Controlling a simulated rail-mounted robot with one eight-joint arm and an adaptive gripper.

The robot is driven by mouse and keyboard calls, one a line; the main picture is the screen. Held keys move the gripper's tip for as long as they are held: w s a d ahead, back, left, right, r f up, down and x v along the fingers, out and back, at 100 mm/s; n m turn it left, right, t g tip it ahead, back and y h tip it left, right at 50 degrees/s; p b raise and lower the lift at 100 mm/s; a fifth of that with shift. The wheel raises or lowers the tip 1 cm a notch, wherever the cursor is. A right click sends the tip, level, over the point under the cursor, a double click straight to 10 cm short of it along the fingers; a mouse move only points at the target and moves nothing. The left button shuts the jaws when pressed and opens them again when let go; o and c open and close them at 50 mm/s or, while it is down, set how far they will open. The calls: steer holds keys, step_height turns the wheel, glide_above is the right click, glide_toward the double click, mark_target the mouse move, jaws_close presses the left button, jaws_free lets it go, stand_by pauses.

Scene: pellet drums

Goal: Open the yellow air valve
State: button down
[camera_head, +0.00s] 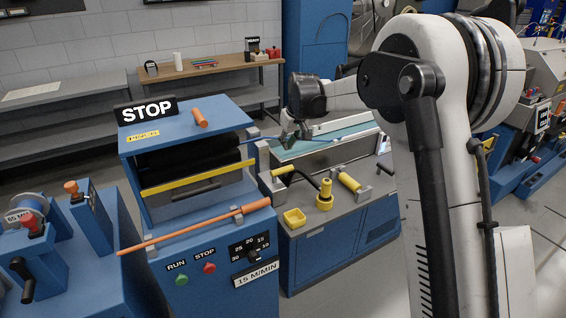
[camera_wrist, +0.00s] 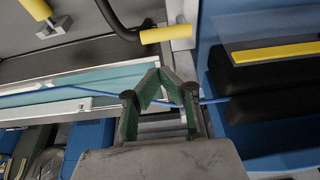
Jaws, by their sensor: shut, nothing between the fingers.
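Several yellow parts sit on the grey bench top; no label tells me which is the air valve. One is a yellow grip (camera_head: 281,170) on a bent black lever at the bench's left; in the wrist view this grip (camera_wrist: 165,34) lies ahead of the fingertips. Another is an upright yellow knob with a round base (camera_head: 325,196). A third is a yellow cylinder on a grey bracket (camera_head: 349,182), partly seen at the wrist view's top left (camera_wrist: 37,9). My gripper (camera_head: 297,136) is shut and empty above the bench's back left, apart from the yellow grip; its fingers (camera_wrist: 159,67) meet in the wrist view.
A blue strand (camera_wrist: 62,88) runs across beneath my fingers, above a teal trough (camera_head: 325,143). A blue machine with a STOP sign (camera_head: 147,111), yellow bar and black rollers stands close left. My arm hides the right side.

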mark_target(283, 162)
steer(key=p+x, duration=0.1)
steer(key=x, duration=0.9)
steer(key=shift+d, duration=0.1)
stand_by(0.3)
